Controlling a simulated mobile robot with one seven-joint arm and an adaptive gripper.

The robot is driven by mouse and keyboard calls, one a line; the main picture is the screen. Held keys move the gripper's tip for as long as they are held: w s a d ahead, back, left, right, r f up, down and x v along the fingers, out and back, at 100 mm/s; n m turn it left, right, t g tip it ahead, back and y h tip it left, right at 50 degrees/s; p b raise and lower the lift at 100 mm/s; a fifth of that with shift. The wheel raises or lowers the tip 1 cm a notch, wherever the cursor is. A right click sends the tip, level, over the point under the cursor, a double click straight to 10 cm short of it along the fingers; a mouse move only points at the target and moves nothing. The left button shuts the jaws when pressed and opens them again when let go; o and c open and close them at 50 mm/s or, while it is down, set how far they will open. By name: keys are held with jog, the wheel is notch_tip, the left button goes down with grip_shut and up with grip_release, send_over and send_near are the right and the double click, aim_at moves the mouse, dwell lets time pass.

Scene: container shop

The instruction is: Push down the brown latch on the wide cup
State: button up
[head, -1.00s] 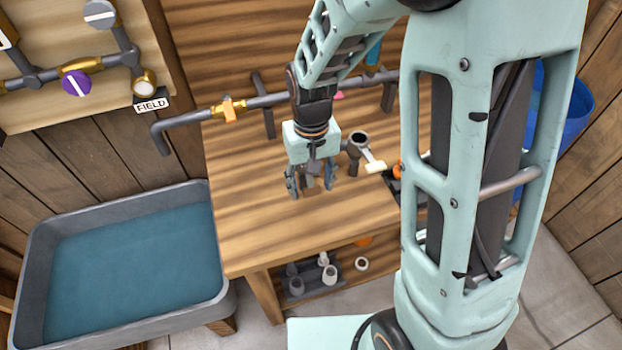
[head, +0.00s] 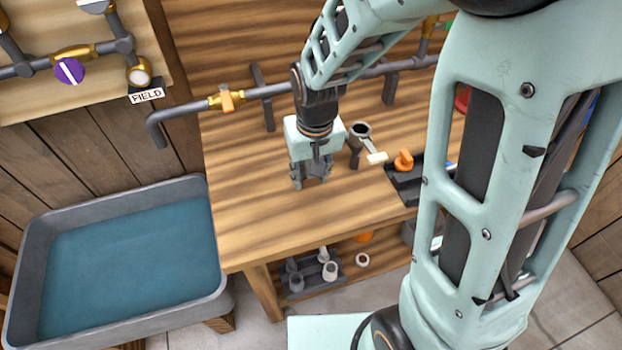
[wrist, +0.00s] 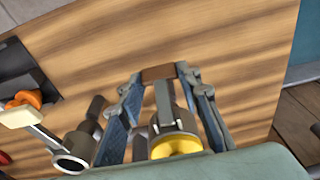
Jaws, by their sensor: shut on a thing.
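My gripper (head: 312,184) points down over the wooden bench top, and its fingers reach around the wide cup. In the wrist view, the brown latch (wrist: 157,73) lies between the two fingertips (wrist: 160,75), which close on its ends. The grey body of the wide cup (wrist: 166,118) sits between the fingers, with a yellow round part (wrist: 175,146) nearest the camera. In the head view the cup is mostly hidden by my gripper.
Beside my gripper stands a dark grey cup (head: 353,150) with a cream lever (head: 377,158). A black tray (head: 405,183) with an orange piece (head: 403,160) is to the right. A pipe (head: 270,90) runs behind. A water tank (head: 130,190) stands left. The front bench top is clear.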

jog(key=shift+w+f+t+b, duration=0.1)
jog(key=shift+w+t+b, duration=0.05)
jog(key=shift+t+b, duration=0.4)
jog(key=o, duration=1.2)
jog(key=shift+c, duration=0.2)
jog(key=shift+r+p, duration=0.2)
jog(key=shift+p, duration=0.2)
